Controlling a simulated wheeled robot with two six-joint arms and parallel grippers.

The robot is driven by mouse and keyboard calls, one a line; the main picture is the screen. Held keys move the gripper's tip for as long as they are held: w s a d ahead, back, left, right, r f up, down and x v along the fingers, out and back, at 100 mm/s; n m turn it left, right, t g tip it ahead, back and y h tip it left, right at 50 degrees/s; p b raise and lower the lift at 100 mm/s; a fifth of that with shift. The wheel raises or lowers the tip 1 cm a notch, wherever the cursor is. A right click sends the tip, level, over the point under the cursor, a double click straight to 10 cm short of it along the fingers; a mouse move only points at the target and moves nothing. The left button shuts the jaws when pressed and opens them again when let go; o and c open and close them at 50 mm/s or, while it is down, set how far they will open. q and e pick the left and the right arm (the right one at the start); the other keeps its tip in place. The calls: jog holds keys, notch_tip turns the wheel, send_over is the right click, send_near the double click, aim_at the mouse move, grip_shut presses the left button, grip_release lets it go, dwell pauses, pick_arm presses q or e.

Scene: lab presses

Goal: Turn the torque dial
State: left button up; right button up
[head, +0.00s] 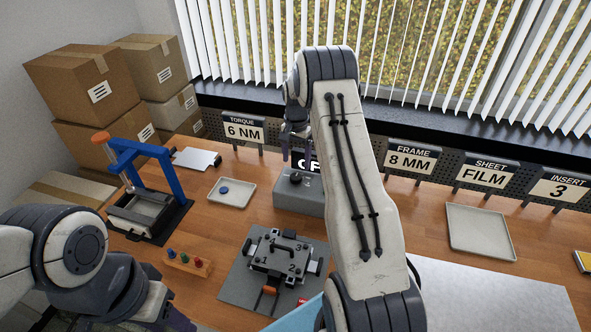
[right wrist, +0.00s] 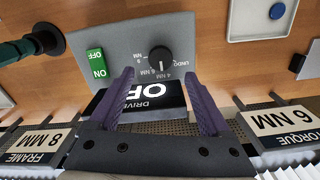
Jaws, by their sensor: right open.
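The torque dial (right wrist: 160,60) is a round black knob on a grey control box (right wrist: 205,50), with UNDO, 4 NM and further NM marks around it. Its pointer is too small to read surely. In the head view the dial (head: 296,178) is on top of the box (head: 290,199), partly behind my right arm. My right gripper (right wrist: 160,74) is open, its purple fingers apart on either side of the dial's line, with nothing between them. It also shows in the head view (head: 293,135), above and behind the box. My left gripper (head: 178,318) is only partly visible at the bottom left.
A sign (head: 243,130) reads TORQUE 6 NM. The box has a green ON/OFF switch (right wrist: 96,63) and a display partly hidden by my gripper. A tray with a blue disc (head: 231,192), a blue press (head: 150,160) and a grey fixture (head: 285,255) stand nearby.

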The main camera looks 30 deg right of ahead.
aim_at(296, 177)
notch_tip(296, 177, down, 6)
jog(key=shift+f+p, duration=0.2)
jog(key=shift+p, duration=0.8)
jog(key=shift+c, duration=0.3)
grip_shut()
